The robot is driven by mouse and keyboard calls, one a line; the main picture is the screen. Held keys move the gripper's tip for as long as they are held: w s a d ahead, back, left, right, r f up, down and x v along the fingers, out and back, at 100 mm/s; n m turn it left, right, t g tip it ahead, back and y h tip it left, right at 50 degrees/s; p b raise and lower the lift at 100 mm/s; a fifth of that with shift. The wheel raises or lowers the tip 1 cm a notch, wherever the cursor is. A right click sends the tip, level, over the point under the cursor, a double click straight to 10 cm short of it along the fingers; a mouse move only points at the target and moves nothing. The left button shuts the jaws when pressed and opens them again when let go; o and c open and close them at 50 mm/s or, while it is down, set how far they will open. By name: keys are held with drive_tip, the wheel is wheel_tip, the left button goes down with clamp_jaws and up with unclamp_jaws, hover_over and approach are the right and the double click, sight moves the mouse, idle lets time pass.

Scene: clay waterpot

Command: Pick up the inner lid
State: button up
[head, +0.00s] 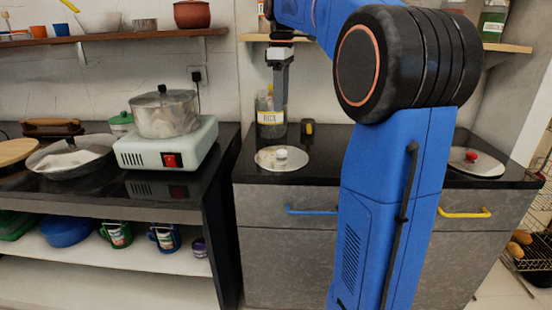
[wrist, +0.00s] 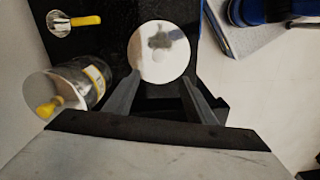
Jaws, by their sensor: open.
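A round silver lid with a pale knob (head: 282,158) lies flat on the dark counter in the head view. A second silver lid with a red knob (head: 472,157) lies on the counter to the right of my arm. I cannot tell by looks which is the inner lid. My gripper (head: 279,104) points down above the counter, near a glass jar with a yellow label (head: 270,122). In the wrist view my open, empty gripper (wrist: 160,76) has a shiny round disc (wrist: 172,70) ahead, between its fingertips. I cannot tell the gap between them.
In the wrist view the jar (wrist: 88,85) stands close left of the fingers. A small yellow-handled item (wrist: 80,21) lies beyond it. A hotplate with a pot (head: 165,115) stands left; a shelf edge (head: 255,38) is close to the gripper.

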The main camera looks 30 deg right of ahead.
hover_over(282, 152)
drive_tip(key=f, duration=1.1)
drive_tip(key=shift+a+f, duration=0.2)
drive_tip(key=shift+a, duration=0.05)
drive_tip(key=shift+d+f, duration=0.15)
drive_tip(key=shift+f, duration=1.25)
drive_tip(key=shift+d+f, duration=0.15)
drive_tip(key=shift+f, duration=1.2)
drive_tip(key=shift+c, duration=0.3)
drive_tip(key=c, duration=1.1)
drive_tip(key=shift+r, duration=0.15)
